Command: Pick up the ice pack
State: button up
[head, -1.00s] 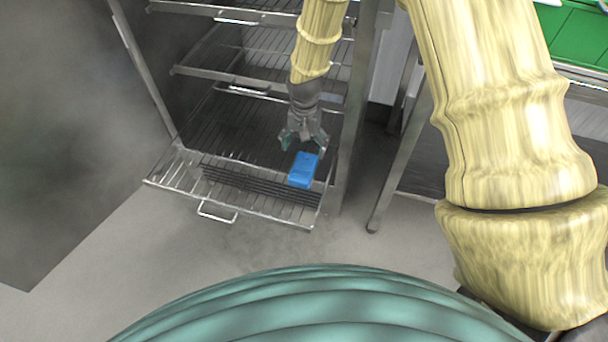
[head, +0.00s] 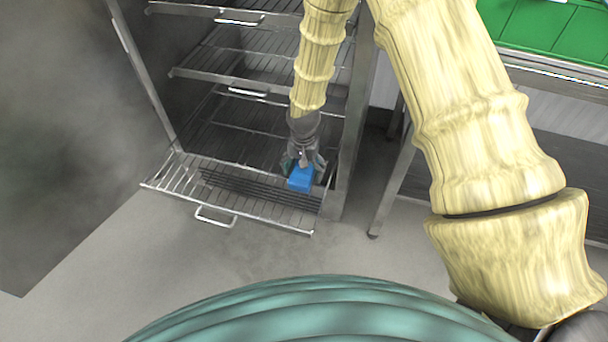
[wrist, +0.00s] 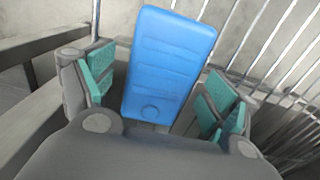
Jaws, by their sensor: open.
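The blue ice pack (head: 301,178) rests on the pulled-out lowest wire shelf (head: 262,207), near its right side. My gripper (head: 304,165) is open and comes down over the pack from behind and above. In the wrist view the ice pack (wrist: 168,65) stands between the two teal-padded fingers of my gripper (wrist: 157,95), with a gap visible on each side. Its near end, with a round mark, lies between the fingers, and its far end extends past them. I cannot tell how far below the fingertips it is.
A metal rack post (head: 352,130) stands close to the right of my gripper. More wire shelves (head: 250,80) sit above the pack. A steel table with green trays (head: 550,30) is at the right. The floor (head: 200,265) in front is clear.

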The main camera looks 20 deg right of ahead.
jog(key=shift+f, duration=0.4)
jog(key=c, duration=1.3)
jog(key=shift+r, duration=0.15)
